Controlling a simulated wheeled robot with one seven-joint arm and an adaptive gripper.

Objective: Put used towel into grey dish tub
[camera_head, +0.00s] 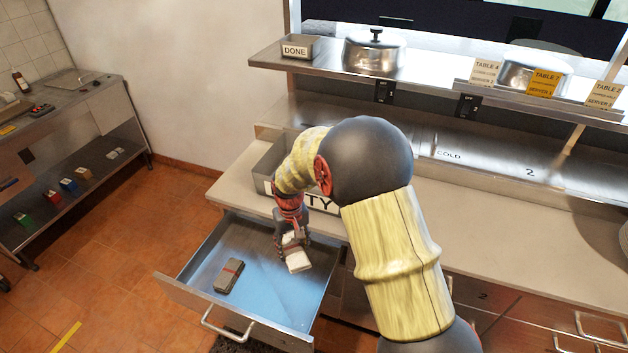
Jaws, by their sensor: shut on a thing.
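My gripper (293,243) is shut on a whitish folded towel (299,263), held over the open drawer. The towel hangs below the fingers, and the gripper hides part of it. The grey dish tub (263,168) stands on the counter behind the drawer, up and slightly left of my gripper. My arm covers much of the tub and of its label, where the letters "TY" show. The inside of the tub is mostly hidden.
The open drawer (180,290) has a blue bottom and holds a grey folded stack with a red band (229,276) at its left. A shelf above bears a DONE sign (296,48) and a lidded pot (374,54). The counter (500,215) is clear to the right.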

